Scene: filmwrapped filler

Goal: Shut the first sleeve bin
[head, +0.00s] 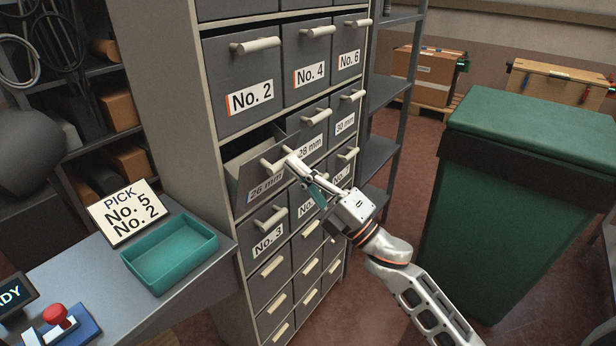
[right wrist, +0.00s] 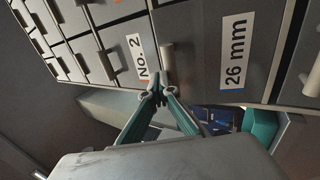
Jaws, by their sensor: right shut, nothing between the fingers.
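The first sleeve bin, a grey drawer labelled 26 mm (head: 247,183), stands pulled out of the cabinet, with a gap showing above its front. Its front and label also show in the right wrist view (right wrist: 262,30). Its pale bar handle (head: 274,165) sits above the label and also shows in the right wrist view (right wrist: 168,57). My right gripper (head: 294,162) is shut and empty at the right end of this handle. In the right wrist view its fingertips (right wrist: 158,91) are close to the handle; I cannot tell whether they touch it. My left gripper is not in view.
The No. 2 bin (head: 230,80) above and the No. 3 bin (head: 253,252) below look closed. A teal tray (head: 212,258) and a pick sign (head: 128,212) are on the bench at left. A green bin (head: 530,180) stands at right.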

